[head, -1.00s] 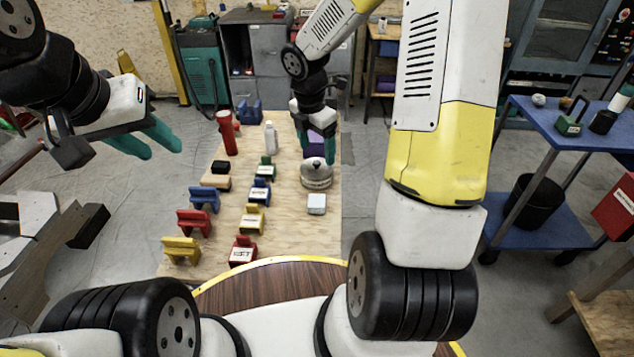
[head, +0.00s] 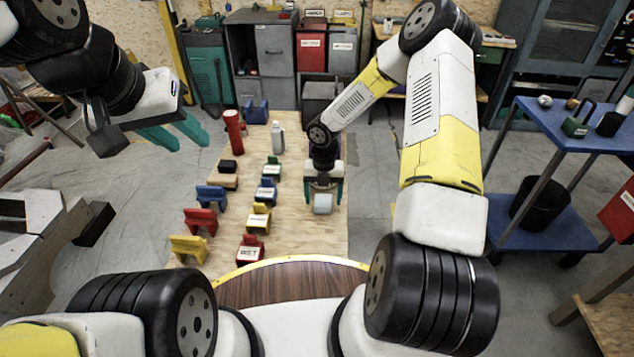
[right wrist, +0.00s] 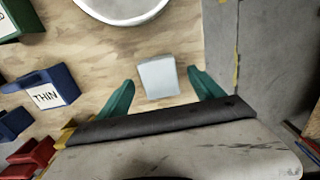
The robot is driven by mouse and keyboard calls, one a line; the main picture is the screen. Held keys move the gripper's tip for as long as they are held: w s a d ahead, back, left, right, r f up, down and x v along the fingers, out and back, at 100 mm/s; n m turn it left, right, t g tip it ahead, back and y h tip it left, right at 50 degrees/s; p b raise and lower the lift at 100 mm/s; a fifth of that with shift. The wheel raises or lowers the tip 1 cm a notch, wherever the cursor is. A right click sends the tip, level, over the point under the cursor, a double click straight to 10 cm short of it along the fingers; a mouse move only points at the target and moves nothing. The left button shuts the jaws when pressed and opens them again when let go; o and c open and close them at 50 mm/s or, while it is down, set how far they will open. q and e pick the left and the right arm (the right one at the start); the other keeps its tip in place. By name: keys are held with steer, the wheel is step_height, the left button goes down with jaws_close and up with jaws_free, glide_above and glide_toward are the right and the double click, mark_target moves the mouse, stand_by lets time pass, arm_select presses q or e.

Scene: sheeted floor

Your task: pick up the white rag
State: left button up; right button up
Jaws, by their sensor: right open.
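The white rag (head: 322,205) is a small pale folded square on the plywood sheet, near its right edge. It also shows in the right wrist view (right wrist: 158,77), lying flat on the wood. My right gripper (head: 322,197) is over it, pointing down and open. In the right wrist view its teal fingers stand on either side of the rag with a gap at each side. How high the fingertips are above the wood is hard to tell. My left gripper (head: 190,144) hangs at the left, well away from the rag, with its fingers apart and empty.
A round metal thing (right wrist: 122,10) lies just beyond the rag. To the left are labelled clips: blue (right wrist: 42,92), yellow (head: 258,217), red (head: 251,248) and others. A white bottle (head: 278,138) and red cylinder (head: 234,131) stand farther back. Bare wood surrounds the rag.

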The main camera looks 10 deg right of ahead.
step_height(320, 180, down, 2)
steer(key=shift+c, duration=0.3)
steer(key=c, duration=1.5)
steer(key=shift+r, duration=0.1)
